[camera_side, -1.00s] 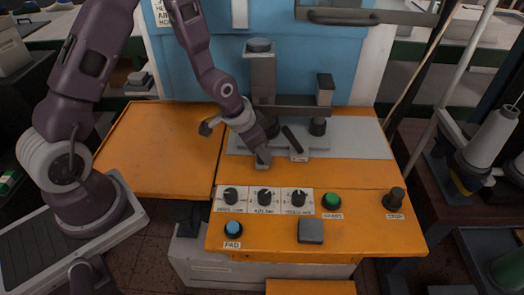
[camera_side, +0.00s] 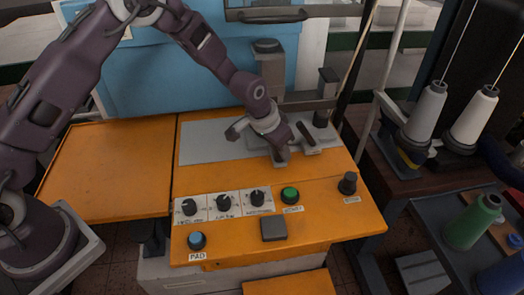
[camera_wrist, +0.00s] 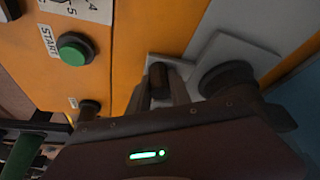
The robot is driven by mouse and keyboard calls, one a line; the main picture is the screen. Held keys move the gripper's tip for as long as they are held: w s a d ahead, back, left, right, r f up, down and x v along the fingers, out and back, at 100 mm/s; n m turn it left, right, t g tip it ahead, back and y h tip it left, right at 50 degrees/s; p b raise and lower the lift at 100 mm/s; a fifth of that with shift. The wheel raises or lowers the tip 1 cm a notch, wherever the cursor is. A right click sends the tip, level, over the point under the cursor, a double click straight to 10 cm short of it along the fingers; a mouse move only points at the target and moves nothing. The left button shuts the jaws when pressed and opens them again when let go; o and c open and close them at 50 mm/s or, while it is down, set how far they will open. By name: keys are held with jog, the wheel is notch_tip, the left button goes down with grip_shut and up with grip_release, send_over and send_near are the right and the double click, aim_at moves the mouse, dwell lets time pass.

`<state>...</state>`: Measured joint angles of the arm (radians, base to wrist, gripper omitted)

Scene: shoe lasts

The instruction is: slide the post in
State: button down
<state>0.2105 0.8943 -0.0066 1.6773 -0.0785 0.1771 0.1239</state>
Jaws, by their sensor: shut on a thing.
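A grey sliding carriage (camera_side: 310,150) carries a tall grey post (camera_side: 268,72) with a round dark cap and a shorter post (camera_side: 328,90) on the right. It sits on a light grey plate (camera_side: 205,145) on the orange table. My gripper (camera_side: 280,158) is low at the carriage's front left. In the wrist view my gripper (camera_wrist: 163,92) is shut with its fingers either side of a small dark handle (camera_wrist: 158,74). The handle's lower end is partly hidden by the fingers.
Several dark dials (camera_side: 222,202) and a green START button (camera_side: 290,195) lie in front of my gripper. A dark knob (camera_side: 347,183) stands at the right. The plate is bare left of the carriage. Thread cones stand farther right.

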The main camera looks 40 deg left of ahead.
jog(key=shift+w+d+r, duration=0.1)
jog(key=shift+w+d, duration=0.4)
jog(key=shift+d, duration=0.1)
jog(key=c, duration=1.2)
grip_release()
jog(key=v, duration=0.7)
